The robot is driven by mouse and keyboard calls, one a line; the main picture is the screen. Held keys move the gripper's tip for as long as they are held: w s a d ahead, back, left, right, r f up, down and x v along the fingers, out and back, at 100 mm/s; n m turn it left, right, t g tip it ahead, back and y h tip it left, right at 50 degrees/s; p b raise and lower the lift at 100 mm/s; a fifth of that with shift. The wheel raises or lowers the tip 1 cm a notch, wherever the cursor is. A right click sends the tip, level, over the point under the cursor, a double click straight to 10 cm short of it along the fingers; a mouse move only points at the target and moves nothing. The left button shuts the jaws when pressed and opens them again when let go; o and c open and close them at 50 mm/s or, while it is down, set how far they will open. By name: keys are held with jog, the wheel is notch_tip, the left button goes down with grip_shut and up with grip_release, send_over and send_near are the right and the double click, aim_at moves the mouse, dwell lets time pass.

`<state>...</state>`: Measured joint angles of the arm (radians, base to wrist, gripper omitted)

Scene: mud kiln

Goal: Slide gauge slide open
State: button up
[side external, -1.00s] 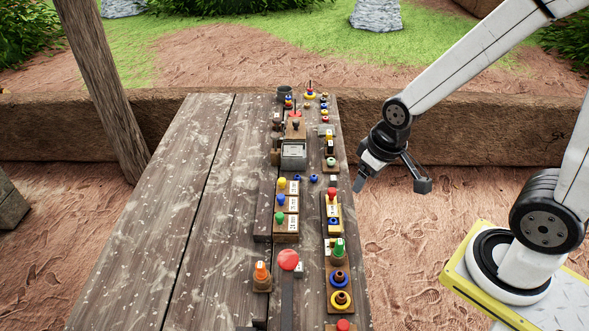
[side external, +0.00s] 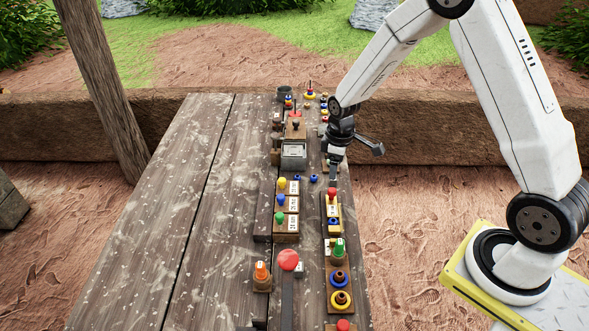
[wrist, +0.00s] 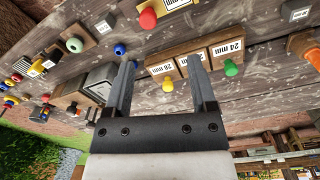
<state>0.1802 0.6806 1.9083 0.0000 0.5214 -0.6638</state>
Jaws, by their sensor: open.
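I cannot tell for sure which fixture is the gauge slide. A wooden block (side external: 293,216) carries white mm labels beside yellow (side external: 282,182), blue (side external: 281,200) and green (side external: 280,217) knobs. The block also shows in the wrist view (wrist: 221,53), with 24 mm and 28 mm readable. Another fixture has a red knob (side external: 332,193) and a white label; its red knob shows in the wrist view (wrist: 148,19). My gripper (side external: 333,174) is over the right part of the table, just beyond the red-knob fixture.
A grey-topped box (side external: 294,153) stands left of my gripper. Nearer are a green knob (side external: 339,246), an orange knob (side external: 261,270) and a large red button (side external: 289,260). The table's left side (side external: 180,210) is bare.

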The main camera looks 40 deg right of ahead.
aim_at(332, 190)
jog(key=shift+w+d+f+n, duration=0.2)
jog(key=shift+w+d+f, duration=0.2)
jog(key=shift+f, duration=0.25)
jog(key=shift+w+d+f+n, duration=0.2)
jog(key=shift+w+d+f, duration=0.15)
jog(key=shift+f, duration=0.3)
jog(key=shift+f, duration=0.1)
jog(key=shift+f, duration=3.8)
grip_shut()
jog(key=shift+d, duration=0.1)
